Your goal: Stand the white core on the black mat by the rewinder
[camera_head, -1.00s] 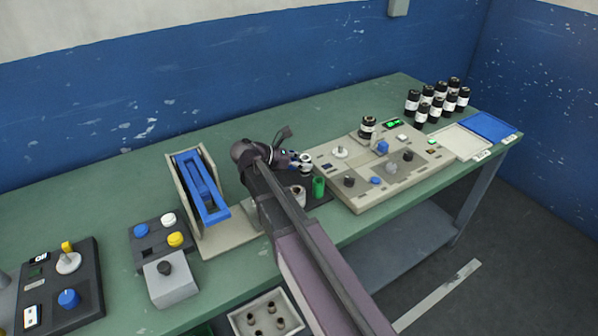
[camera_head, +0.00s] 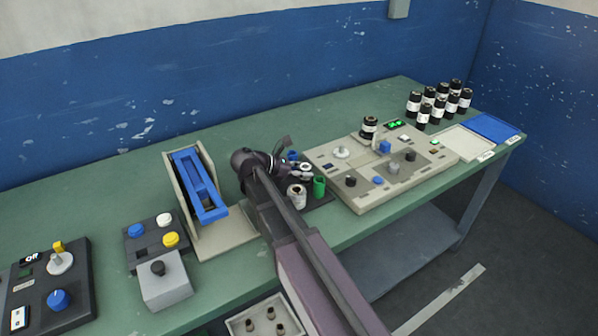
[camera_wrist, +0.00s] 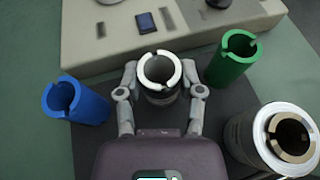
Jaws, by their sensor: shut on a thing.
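The white core (camera_wrist: 160,72) is an upright, notched, hollow tube between the two fingers of my gripper (camera_wrist: 159,84) in the wrist view. My gripper is shut on it. The black mat (camera_wrist: 150,122) lies below; I cannot tell whether the core's base touches it. In the head view my gripper (camera_head: 289,167) is over the mat (camera_head: 322,199) beside the rewinder (camera_head: 345,199), and the core (camera_head: 305,168) shows only in part. A blue core (camera_wrist: 75,102) stands to the left and a green core (camera_wrist: 232,60) to the right.
A white roll with a brown core (camera_wrist: 262,140) stands on the mat at the lower right of the wrist view. The blue-armed stand (camera_head: 212,225) is left of my arm.

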